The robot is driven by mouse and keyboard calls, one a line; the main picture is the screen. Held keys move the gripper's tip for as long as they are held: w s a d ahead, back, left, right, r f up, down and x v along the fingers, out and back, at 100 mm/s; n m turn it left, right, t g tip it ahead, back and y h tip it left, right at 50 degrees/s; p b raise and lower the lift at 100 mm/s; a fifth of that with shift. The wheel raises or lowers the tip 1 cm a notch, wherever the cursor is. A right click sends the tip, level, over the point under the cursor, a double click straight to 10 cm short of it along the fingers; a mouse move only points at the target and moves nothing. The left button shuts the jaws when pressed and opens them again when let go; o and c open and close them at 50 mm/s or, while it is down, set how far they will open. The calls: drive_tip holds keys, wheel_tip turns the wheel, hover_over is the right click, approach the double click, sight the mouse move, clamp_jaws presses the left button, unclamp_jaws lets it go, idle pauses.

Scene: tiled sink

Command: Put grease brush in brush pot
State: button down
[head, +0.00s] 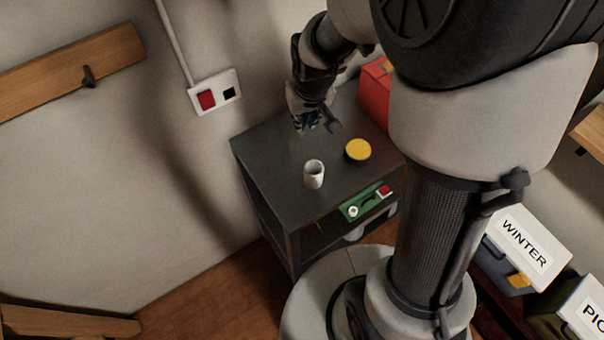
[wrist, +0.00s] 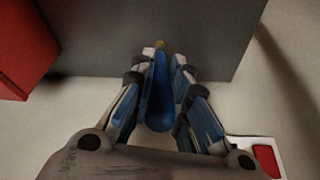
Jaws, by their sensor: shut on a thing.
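My gripper (head: 306,124) hangs over the back left of the dark cabinet top (head: 270,150), near the wall. In the wrist view my gripper (wrist: 162,75) is shut on a blue, narrow thing, which I take to be the grease brush (wrist: 158,98). It lies between the fingers, with a small yellowish tip at its far end. In the head view I cannot make the brush out from the fingers. The brush pot, a white open cup (head: 314,175), stands upright near the cabinet's front edge, apart from my gripper and nearer the camera.
A yellow round tin or lid (head: 358,151) lies right of the pot. A red box (head: 376,92) stands at the back right, also in the wrist view (wrist: 22,45). A green thing (head: 362,203) sits below the top. A switch plate (head: 215,92) is on the wall.

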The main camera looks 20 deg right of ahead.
drive_tip(key=shift+s+d+r+n, duration=0.2)
drive_tip(key=shift+s+r+n, duration=0.35)
drive_tip(key=shift+s, duration=0.2)
drive_tip(key=s+r+n+g+p, duration=0.2)
drive_tip(key=s+r+n+g, duration=0.2)
drive_tip(key=s+r+n, duration=0.45)
wheel_tip(320, 180, down, 12)
drive_tip(key=w+n+b, duration=0.1)
drive_tip(key=n+b, duration=0.1)
drive_tip(key=b, duration=0.1)
drive_tip(key=shift+w+a+f, duration=0.15)
drive_tip(key=shift+f, duration=0.1)
drive_tip(key=c, duration=1.6)
unclamp_jaws()
drive_tip(key=shift+o, duration=0.2)
